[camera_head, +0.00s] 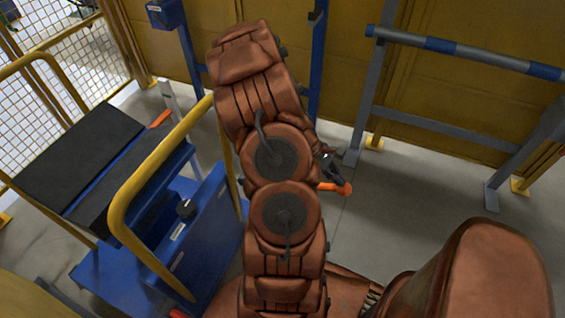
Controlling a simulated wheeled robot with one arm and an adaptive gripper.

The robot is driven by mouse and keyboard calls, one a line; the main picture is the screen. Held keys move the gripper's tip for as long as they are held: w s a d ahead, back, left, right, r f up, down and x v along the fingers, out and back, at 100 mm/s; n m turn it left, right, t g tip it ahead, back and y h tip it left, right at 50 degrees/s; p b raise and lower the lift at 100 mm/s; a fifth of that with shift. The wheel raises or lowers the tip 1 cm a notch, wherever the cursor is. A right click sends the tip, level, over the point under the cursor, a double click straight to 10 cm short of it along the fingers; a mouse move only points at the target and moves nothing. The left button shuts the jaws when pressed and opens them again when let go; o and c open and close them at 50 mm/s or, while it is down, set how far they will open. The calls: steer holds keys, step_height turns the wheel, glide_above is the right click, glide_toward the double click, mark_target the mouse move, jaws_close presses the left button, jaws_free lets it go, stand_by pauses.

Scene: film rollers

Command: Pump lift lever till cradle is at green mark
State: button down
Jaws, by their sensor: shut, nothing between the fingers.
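A blue lift cart (210,235) with a yellow rail (150,170) stands at the left. A black padded top (80,155), possibly the cradle, sits on its far left side. An orange rod with a rounded end (336,188), likely the lift lever, sticks out to the right from behind my arm; its other end is hidden. My dark gripper (329,168) shows partly beside my arm, just above the orange rod. It looks shut and empty; I cannot tell whether it touches the rod. I see no green mark.
A grey stand (365,90) holding a blue and grey roller (465,53) stands at the right. Blue posts (318,60) rise behind my arm. A yellow wall and mesh fence (85,55) close off the back. Grey floor (400,200) is clear right of my arm.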

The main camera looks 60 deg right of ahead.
steer(key=f+b, duration=0.1)
steer(key=f, duration=0.1)
steer(key=s+f+b, duration=0.1)
steer(key=f, duration=0.1)
steer(key=shift+f, duration=0.35)
steer(key=w+r+p, duration=0.4)
steer(key=r, duration=0.4)
steer(key=w+r+p, duration=0.4)
steer(key=r, duration=0.5)
steer(key=shift+w+a+r, duration=0.15)
steer(key=shift+w+a, duration=0.15)
steer(key=shift+a, duration=0.1)
steer(key=b, duration=0.2)
glide_toward(339, 189)
steer(key=shift+s+d+r, duration=0.8)
steer(key=shift+s+r, duration=0.2)
steer(key=shift+r, duration=0.15)
steer(key=shift+f, duration=0.1)
steer(key=shift+s+d+f+b, duration=0.1)
steer(key=shift+s+f+b, duration=0.4)
steer(key=shift+f, duration=0.45)
steer(key=shift+s+f+b, duration=0.45)
steer(key=shift+f+b, duration=0.1)
steer(key=shift+f, duration=0.35)
steer(key=shift+s+f+b, duration=0.5)
steer(key=shift+f, duration=0.45)
